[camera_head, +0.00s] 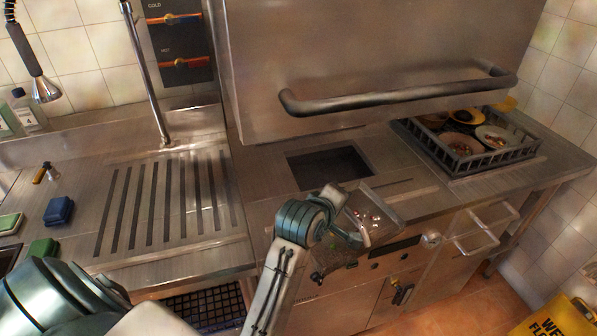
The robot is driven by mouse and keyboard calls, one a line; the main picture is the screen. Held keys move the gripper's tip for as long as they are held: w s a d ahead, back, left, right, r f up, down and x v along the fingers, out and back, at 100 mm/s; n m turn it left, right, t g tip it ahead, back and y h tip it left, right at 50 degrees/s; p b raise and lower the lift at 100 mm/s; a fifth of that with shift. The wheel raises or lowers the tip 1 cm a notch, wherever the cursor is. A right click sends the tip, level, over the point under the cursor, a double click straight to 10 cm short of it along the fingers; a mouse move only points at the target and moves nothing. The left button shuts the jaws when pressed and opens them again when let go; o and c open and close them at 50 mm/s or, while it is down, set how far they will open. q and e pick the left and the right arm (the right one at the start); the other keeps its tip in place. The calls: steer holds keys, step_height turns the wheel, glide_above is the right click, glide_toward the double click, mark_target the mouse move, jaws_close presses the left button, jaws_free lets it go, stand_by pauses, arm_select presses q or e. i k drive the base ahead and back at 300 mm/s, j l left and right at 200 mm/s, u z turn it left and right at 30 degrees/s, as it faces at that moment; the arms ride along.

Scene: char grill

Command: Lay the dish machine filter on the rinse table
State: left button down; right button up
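The dish machine filter (381,212) is a shallow metal tray with small food scraps in it. It is in front of and to the right of a dark rectangular opening (330,166) in the dish machine deck. My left gripper (346,232) is at the filter's left side and appears shut on it; the wrist hides part of the grip. The rinse table (112,262) is the steel surface at left with dark drain slots, and its slotted area is bare. My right gripper is not in view.
The raised machine hood with a long bar handle (400,97) hangs above the deck. A dish rack (452,165) with dirty plates stands at right. A tap (148,75) rises behind the rinse table. A blue block (59,211) and sponges lie at its left. A yellow wet-floor sign (560,318) is lower right.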

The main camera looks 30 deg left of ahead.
mark_target(165, 195)
steer(key=u, duration=1.2)
steer(key=i+l+u, duration=0.35)
steer(key=i, duration=0.3)
steer(key=l, duration=0.1)
